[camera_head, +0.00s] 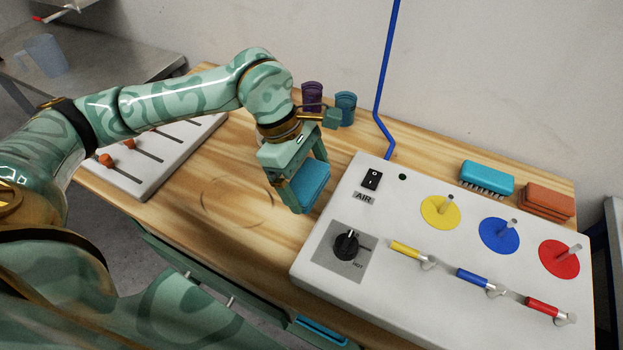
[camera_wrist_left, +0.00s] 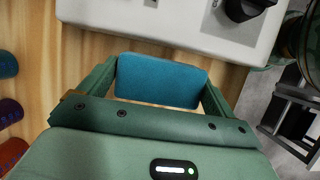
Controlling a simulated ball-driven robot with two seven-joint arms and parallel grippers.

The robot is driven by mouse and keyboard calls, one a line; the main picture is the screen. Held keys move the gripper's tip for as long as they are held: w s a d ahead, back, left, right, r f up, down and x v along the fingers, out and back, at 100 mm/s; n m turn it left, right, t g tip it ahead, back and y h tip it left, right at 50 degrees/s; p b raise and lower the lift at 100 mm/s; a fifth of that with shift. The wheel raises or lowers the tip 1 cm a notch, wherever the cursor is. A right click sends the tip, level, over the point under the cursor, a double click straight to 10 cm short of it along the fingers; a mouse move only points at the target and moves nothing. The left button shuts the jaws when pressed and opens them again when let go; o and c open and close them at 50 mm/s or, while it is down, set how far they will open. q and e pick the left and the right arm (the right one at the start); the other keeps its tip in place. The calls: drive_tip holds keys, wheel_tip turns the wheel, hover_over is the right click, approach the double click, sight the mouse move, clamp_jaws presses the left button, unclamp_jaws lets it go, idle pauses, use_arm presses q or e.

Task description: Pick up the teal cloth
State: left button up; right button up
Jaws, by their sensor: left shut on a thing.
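The teal cloth (camera_head: 311,184) is a folded, padded-looking block between the fingers of my left gripper (camera_head: 296,192). In the left wrist view the cloth (camera_wrist_left: 160,82) spans the gap between both fingers of my left gripper (camera_wrist_left: 158,88). The gripper is shut on it. The cloth is over the wooden table (camera_head: 235,160), just left of the white control panel. I cannot tell whether it touches the table. My right gripper is not in view.
The white panel (camera_head: 330,292) with a knob, switch, coloured discs and valves stands close on the right. A purple cup (camera_head: 312,92) and a teal cup (camera_head: 346,106) stand behind. A slider board (camera_head: 150,180) is left.

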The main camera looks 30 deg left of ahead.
use_arm(q)
drive_tip(key=s+r, duration=0.2)
drive_tip(key=r, duration=0.1)
drive_tip(key=s+r+p, duration=0.1)
drive_tip(key=shift+s+a+r, duration=0.2)
drive_tip(key=shift+s+r, duration=0.15)
drive_tip(key=shift+r, duration=0.05)
drive_tip(key=s+r+p, duration=0.3)
drive_tip(key=s+p, duration=0.1)
drive_tip(key=s, duration=0.4)
drive_tip(key=shift+s+a, duration=0.2)
drive_tip(key=shift+s, duration=0.1)
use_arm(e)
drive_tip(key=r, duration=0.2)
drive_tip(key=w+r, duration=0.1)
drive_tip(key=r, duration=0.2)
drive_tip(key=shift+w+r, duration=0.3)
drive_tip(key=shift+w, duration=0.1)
